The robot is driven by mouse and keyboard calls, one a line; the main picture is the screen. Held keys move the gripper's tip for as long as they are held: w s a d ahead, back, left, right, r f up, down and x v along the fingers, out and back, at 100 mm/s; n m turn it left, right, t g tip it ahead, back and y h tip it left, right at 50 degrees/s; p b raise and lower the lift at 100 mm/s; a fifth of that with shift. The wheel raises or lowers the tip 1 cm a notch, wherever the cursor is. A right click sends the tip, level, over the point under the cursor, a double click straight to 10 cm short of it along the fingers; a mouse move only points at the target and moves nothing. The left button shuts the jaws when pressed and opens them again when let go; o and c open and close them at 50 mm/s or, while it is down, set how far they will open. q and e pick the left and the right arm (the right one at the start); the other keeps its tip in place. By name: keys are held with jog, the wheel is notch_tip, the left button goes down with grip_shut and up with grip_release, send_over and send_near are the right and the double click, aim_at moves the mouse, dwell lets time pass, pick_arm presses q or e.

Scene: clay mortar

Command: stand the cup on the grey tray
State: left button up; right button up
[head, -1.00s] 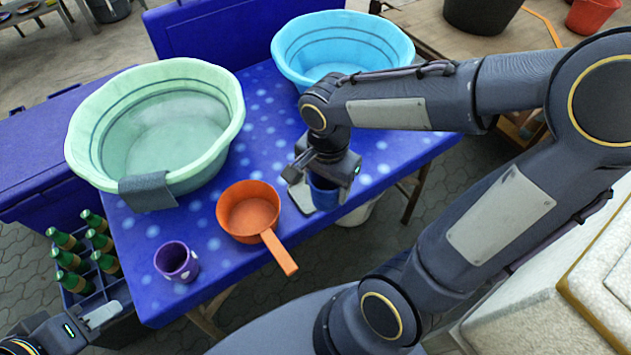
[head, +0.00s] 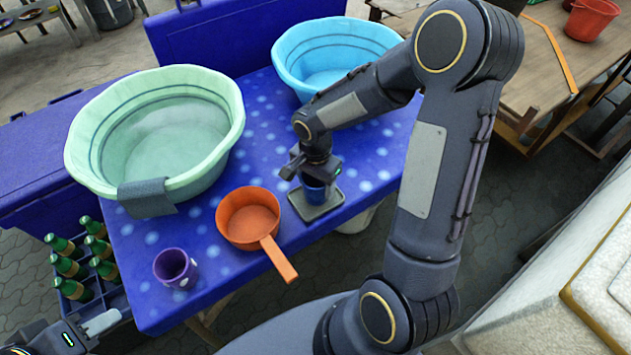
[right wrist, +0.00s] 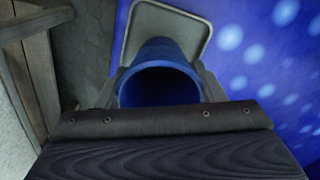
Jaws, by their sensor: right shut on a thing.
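The blue cup (head: 314,192) is upright in my right gripper (head: 316,184), over the grey tray (head: 328,208) near the table's front right edge. In the right wrist view the jaws hold both sides of the cup (right wrist: 160,84), and I look into its dark open mouth. The tray (right wrist: 190,32) shows beyond the cup there. I cannot tell whether the cup's base touches the tray. My left gripper (head: 98,324) is at the lower left, apart from the table things; its finger gap is not clear.
An orange pan (head: 247,218) lies left of the tray, its handle toward the front edge. A purple cup (head: 175,268) stands farther left. A green basin (head: 85,150) with a grey cloth (head: 146,197) and a blue basin (head: 290,75) stand behind. Bottles (head: 68,268) stand in a crate at left.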

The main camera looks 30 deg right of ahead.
jog(key=shift+f, duration=0.1)
jog(key=o, duration=1)
